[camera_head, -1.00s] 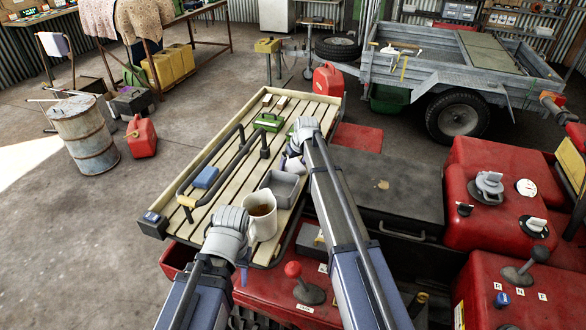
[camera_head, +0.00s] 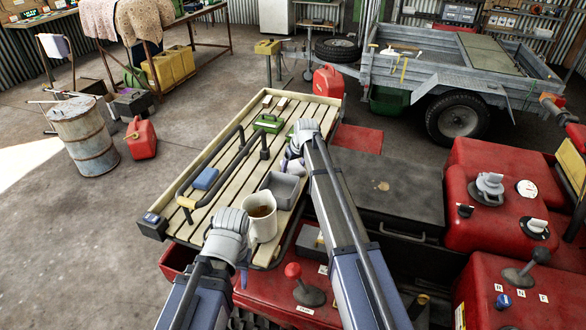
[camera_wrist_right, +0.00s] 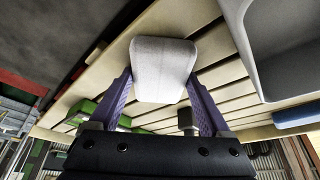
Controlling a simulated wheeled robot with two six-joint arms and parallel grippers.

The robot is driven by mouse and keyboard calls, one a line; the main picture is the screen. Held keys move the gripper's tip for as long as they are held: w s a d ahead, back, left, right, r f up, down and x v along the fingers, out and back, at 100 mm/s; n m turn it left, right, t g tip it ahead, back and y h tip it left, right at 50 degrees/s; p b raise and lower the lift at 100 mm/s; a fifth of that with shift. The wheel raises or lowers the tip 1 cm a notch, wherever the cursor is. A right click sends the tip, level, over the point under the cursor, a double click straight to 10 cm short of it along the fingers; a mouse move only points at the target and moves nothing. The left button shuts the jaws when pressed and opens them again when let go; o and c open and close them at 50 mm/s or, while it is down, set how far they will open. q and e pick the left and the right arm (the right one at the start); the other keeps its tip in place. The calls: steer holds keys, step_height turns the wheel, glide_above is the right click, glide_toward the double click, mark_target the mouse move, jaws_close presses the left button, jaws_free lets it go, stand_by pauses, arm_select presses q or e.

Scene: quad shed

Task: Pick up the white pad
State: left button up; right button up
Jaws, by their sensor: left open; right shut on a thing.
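The white pad (camera_wrist_right: 163,68) shows in the right wrist view as a pale rounded block between the two purple fingers. My right gripper (camera_wrist_right: 158,95) is shut on it, over the cream slatted rack (camera_head: 188,229). I cannot tell whether the pad touches the slats. In the head view my right gripper (camera_head: 294,164) is beyond the grey tray, and the pad is mostly hidden by the hand and arm. My left gripper (camera_head: 242,264) is open and low at the rack's near end, close to the white mug.
On the rack are a white mug (camera_head: 261,217) with brown contents, a grey tray (camera_head: 284,188), a blue block (camera_head: 205,179), a green item (camera_head: 268,123) and a dark rail (camera_head: 229,171). A black box lid (camera_head: 390,190) lies to the right, beside red bodywork (camera_head: 497,165).

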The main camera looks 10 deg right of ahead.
mark_target(294, 166)
steer(key=shift+c, duration=0.7)
steer(key=shift+r, duration=0.15)
step_height(294, 166, up, 10)
steer(key=p, duration=1)
